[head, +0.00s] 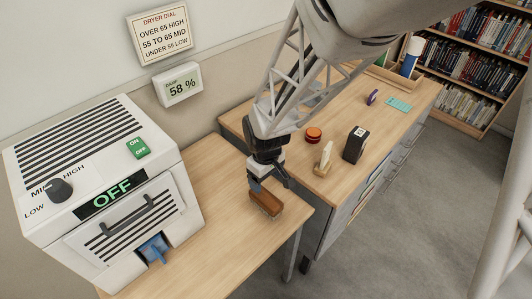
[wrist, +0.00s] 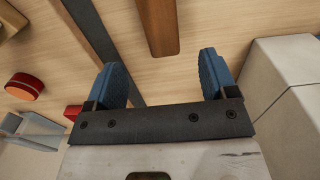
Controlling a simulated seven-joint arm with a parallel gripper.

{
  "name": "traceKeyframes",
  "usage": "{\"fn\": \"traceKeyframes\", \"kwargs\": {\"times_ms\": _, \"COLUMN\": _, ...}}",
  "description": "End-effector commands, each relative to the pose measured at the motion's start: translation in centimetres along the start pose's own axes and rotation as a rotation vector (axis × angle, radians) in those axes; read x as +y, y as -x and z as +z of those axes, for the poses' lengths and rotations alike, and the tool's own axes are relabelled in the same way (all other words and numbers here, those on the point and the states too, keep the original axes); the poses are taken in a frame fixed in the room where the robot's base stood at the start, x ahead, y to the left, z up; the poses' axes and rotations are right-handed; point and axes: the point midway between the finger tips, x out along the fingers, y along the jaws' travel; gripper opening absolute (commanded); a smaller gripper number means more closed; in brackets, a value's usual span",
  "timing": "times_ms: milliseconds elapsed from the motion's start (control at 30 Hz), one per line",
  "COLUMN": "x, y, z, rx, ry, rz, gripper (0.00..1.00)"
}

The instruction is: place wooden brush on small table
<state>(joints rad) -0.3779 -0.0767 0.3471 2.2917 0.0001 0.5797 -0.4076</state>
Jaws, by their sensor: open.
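The wooden brush (head: 265,203) is a brown block on the light wood table (head: 226,225), near its right edge. In the wrist view its brown wooden end (wrist: 158,27) shows at the top, beyond the fingertips. My gripper (head: 266,183) is directly above or just behind the brush in the head view. In the wrist view my gripper (wrist: 164,72) has its two blue fingers wide apart, with nothing between them. Whether a finger touches the brush I cannot tell. The brush's underside is mostly hidden.
A white dryer box (head: 95,165) reading OFF stands on the table's left part. The table between dryer and brush is clear.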

Motion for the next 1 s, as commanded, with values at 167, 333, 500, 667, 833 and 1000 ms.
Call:
{"fn": "traceKeyframes", "kwargs": {"times_ms": 167, "x": 0.0, "y": 0.0, "z": 0.0, "rx": 0.000, "ry": 0.000, "rz": 0.000, "gripper": 0.79}}
{"fn": "traceKeyframes", "kwargs": {"times_ms": 333, "x": 0.0, "y": 0.0, "z": 0.0, "rx": 0.000, "ry": 0.000, "rz": 0.000, "gripper": 0.79}}
{"fn": "traceKeyframes", "kwargs": {"times_ms": 500, "x": 0.0, "y": 0.0, "z": 0.0, "rx": 0.000, "ry": 0.000, "rz": 0.000, "gripper": 0.79}}
{"fn": "traceKeyframes", "kwargs": {"times_ms": 667, "x": 0.1, "y": 0.1, "z": 0.0, "rx": 0.001, "ry": -0.002, "rz": 0.001, "gripper": 0.79}}
{"fn": "traceKeyframes", "kwargs": {"times_ms": 833, "x": 0.5, "y": 1.2, "z": 0.6, "rx": 0.010, "ry": -0.027, "rz": 0.004, "gripper": 0.79}}
{"fn": "traceKeyframes", "kwargs": {"times_ms": 1000, "x": 1.4, "y": 3.9, "z": 2.2, "rx": 0.029, "ry": -0.092, "rz": 0.013, "gripper": 0.79}}
